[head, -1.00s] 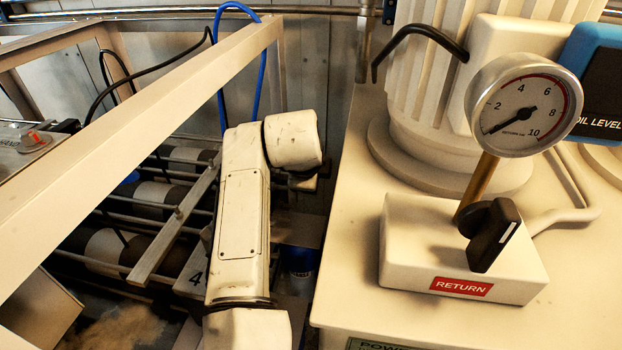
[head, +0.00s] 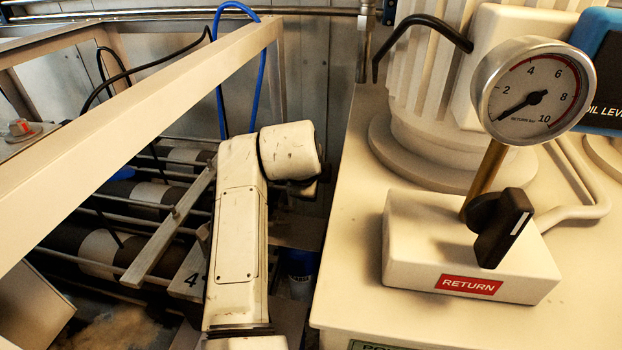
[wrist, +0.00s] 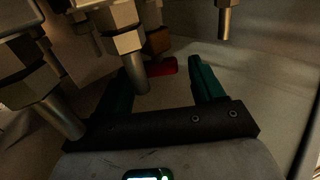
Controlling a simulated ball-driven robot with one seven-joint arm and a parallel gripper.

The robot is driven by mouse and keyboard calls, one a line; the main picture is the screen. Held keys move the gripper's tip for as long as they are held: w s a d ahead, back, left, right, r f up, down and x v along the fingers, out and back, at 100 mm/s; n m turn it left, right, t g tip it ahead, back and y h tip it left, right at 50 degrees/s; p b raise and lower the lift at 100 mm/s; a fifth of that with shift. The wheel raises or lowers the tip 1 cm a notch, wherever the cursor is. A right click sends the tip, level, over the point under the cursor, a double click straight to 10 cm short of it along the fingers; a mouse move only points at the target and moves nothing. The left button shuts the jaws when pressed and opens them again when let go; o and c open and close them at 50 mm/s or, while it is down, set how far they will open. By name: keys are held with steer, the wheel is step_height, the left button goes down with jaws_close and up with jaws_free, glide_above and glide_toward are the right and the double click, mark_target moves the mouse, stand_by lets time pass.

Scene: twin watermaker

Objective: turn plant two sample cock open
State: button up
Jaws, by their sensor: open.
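In the wrist view my gripper (wrist: 163,72) is open, its two dark green fingers apart. A small red piece (wrist: 163,66) shows between and just beyond the fingertips; it may be a cock's handle, but no label shows. A hex metal fitting with a down-pointing spout (wrist: 126,40) hangs in front of the left finger and partly hides it. I cannot tell whether anything touches the fingers. The head view shows my arm but not my gripper, and I cannot pick out the plant two sample cock there.
More hex fittings with spouts (wrist: 30,75) crowd the wrist view's left; another spout (wrist: 225,22) hangs at upper right. In the head view, a RETURN block (head: 415,240) with a black handle (head: 500,228) and gauge (head: 535,92) stands right. A metal frame (head: 130,130) is left.

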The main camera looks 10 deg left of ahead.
steer(key=shift+r, duration=0.1)
steer(key=b+v, duration=0.2)
steer(key=v, duration=0.8)
steer(key=shift+s+r+b, duration=0.2)
steer(key=shift+s+b, duration=0.1)
steer(key=shift+b, duration=0.1)
